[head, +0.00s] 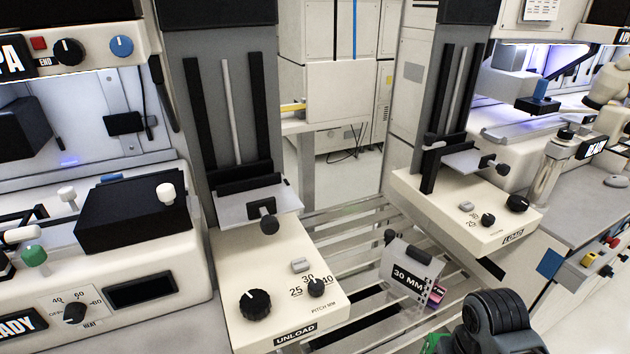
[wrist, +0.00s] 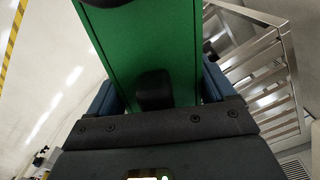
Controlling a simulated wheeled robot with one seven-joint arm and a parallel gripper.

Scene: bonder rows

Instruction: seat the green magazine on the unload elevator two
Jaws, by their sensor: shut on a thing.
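The green magazine (wrist: 155,50) fills the top middle of the wrist view, with a dark knob at its near end. My gripper (wrist: 158,92) is shut on it, a blue finger on each side. In the head view only a green sliver of the magazine (head: 431,343) shows at the bottom edge, beside my dark arm; the rest is hidden or out of frame. The elevator labelled UNLOAD (head: 262,268) stands left of centre, with an empty-looking grey shelf (head: 232,207) on its column and a dark knob in front.
The LOAD elevator (head: 470,212) stands at the right with its own shelf. Between them a slatted rack (head: 350,212) carries a 30 MM block (head: 408,275) with a dark handle. A bonder with a black box (head: 135,215) adjoins the UNLOAD elevator on the left.

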